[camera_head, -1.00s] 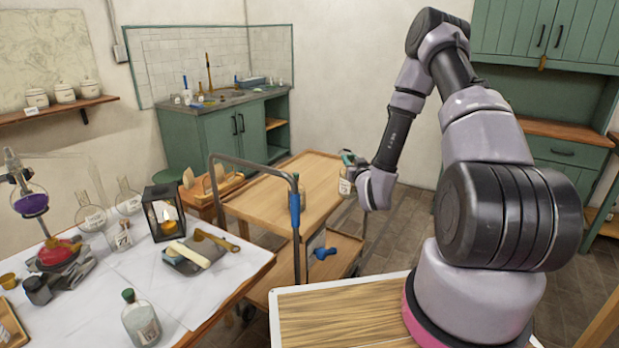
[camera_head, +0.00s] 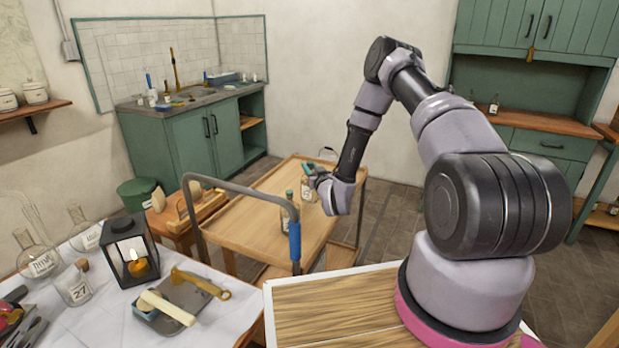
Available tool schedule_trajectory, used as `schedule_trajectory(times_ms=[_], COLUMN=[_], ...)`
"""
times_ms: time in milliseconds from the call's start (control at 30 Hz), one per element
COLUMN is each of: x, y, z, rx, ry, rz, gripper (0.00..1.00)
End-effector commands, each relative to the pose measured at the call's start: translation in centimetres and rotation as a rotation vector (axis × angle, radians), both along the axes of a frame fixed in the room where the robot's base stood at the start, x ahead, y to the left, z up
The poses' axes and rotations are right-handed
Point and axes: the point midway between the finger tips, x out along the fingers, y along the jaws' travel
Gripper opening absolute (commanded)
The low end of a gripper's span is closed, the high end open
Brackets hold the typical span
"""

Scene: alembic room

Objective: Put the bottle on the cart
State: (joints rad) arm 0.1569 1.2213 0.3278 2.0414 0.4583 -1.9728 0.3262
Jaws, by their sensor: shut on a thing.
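The cart (camera_head: 237,228) is a wooden-topped trolley with a grey push handle and a blue grip. My gripper (camera_head: 311,180) is over the cart's right part, shut on a small labelled bottle (camera_head: 308,190). The gripper partly covers the bottle, which looks roughly upright. I cannot tell whether its base touches the cart top. Another bottle with a green stopper (camera_head: 288,208) appears just left of it, close to the blue grip; it appears to stand on the cart.
A white-covered table (camera_head: 205,322) at the lower left holds a black lantern (camera_head: 128,254), a scale-like tray with tools (camera_head: 172,310) and glass flasks. A wooden surface (camera_head: 335,314) lies in front of me. The cart's left and middle top is mostly clear.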

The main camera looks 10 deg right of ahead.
Motion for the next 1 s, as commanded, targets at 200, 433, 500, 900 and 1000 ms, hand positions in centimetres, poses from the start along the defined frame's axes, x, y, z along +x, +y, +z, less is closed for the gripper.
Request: schedule_trajectory(times_ms=[200, 433, 500, 900, 1000], x=[-0.1, 0.0, 0.0, -0.1, 0.0], y=[0.1, 0.0, 0.0, 0.0, 0.0], z=[-3.2, -3.2, -3.3, -3.5, -3.4], rx=[0.001, 0.000, 0.000, 0.000, 0.000], ry=[0.001, -0.001, -0.001, 0.001, 0.001], rz=[0.001, 0.001, 0.001, 0.000, 0.000], gripper=[0.00, 0.00, 0.00, 0.60, 0.60])
